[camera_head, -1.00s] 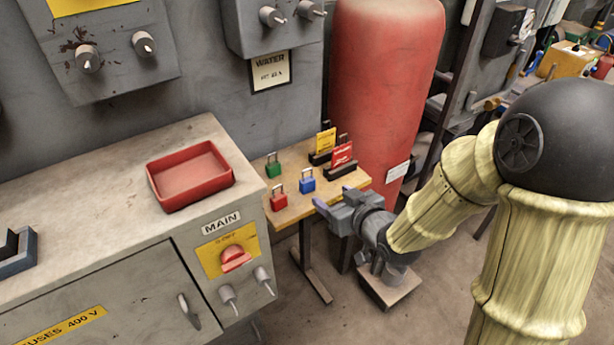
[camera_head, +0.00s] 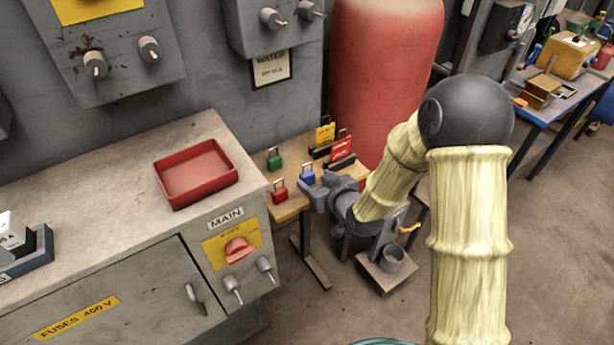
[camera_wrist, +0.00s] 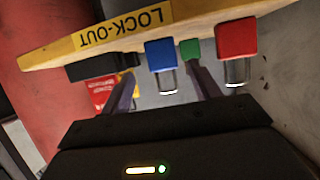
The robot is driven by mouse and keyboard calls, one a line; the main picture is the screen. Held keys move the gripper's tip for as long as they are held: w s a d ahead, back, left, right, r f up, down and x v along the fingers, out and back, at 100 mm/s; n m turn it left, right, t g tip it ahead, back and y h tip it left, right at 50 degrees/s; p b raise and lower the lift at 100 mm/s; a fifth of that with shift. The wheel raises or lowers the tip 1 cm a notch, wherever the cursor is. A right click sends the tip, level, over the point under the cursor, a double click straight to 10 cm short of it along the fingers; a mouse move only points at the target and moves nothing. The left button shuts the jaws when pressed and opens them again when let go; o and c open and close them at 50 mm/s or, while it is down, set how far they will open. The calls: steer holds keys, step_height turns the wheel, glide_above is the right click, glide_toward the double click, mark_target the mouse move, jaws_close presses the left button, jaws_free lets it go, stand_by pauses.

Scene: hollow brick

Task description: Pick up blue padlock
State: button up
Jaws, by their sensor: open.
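The blue padlock (camera_head: 307,175) stands on a small wooden table (camera_head: 290,210), between the red padlock (camera_head: 279,190) and the card holders. In the wrist view the blue padlock (camera_wrist: 161,56) appears upside down, with its shackle between my two fingers. My gripper (camera_head: 312,190) is open at the table's front edge, close to the blue padlock; I cannot tell whether a finger touches it. In the wrist view my gripper (camera_wrist: 165,90) has one finger on each side of the shackle. The red padlock (camera_wrist: 236,40) and green padlock (camera_wrist: 190,50) are to the right there.
The green padlock (camera_head: 273,160) stands at the table's back left. Black holders with a yellow card (camera_head: 325,133) and a red card (camera_head: 341,146) stand at right. A red tray (camera_head: 196,174) lies on the grey cabinet (camera_head: 120,180). A red cylinder (camera_head: 385,60) stands behind.

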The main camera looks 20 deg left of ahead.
mark_target(309, 178)
steer(key=p+x, duration=0.1)
steer(key=x, duration=0.4)
steer(key=shift+s+a+f, duration=0.15)
steer(key=shift+a+f, duration=0.05)
stand_by(0.5)
steer(key=c, duration=1.1)
